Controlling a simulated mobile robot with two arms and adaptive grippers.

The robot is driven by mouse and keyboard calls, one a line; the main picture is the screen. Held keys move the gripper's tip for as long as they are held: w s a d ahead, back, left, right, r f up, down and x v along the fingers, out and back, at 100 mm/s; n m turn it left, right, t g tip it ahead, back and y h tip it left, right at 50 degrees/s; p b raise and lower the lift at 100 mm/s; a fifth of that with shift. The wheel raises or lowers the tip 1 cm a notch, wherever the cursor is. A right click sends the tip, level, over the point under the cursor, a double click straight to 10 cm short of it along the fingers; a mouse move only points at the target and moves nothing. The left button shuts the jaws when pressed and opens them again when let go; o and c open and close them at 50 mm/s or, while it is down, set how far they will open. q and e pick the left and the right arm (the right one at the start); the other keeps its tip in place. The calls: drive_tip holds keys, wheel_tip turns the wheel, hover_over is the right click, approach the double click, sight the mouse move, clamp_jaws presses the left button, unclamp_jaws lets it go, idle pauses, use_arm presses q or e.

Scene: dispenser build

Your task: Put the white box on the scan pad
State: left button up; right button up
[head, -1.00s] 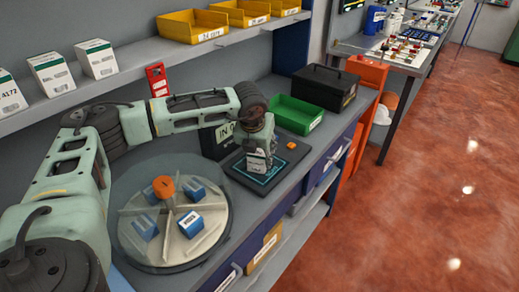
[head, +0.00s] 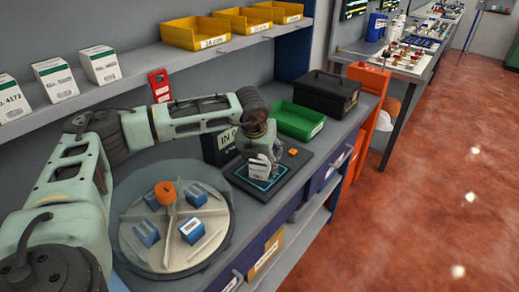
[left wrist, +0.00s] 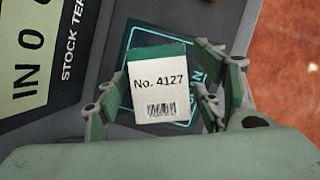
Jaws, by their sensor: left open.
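The white box (head: 258,172) with a green top edge stands on the scan pad (head: 240,174), inside or over its teal outline. In the left wrist view the box (left wrist: 158,95) shows the label "No. 4127" and a barcode, with part of the pad's outline (left wrist: 133,37) behind it. My left gripper (head: 262,157) is over the box from above. In the left wrist view its open fingers (left wrist: 158,108) are on both sides of the box, with small gaps visible. My right gripper is not in view.
A round turntable (head: 130,243) with blue blocks and an orange knob stands on the near bench. A green bin (head: 298,120) and black toolbox (head: 327,92) sit behind the pad. Similar white boxes (head: 55,80) and yellow bins (head: 195,32) stand on the shelf above.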

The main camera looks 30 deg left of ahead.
use_arm(q)
drive_tip(key=b+v, duration=0.2)
drive_tip(key=v, duration=0.9)
drive_tip(key=shift+r+b, duration=0.25)
drive_tip(key=shift+b, duration=0.05)
drive_tip(key=shift+s+d, duration=0.1)
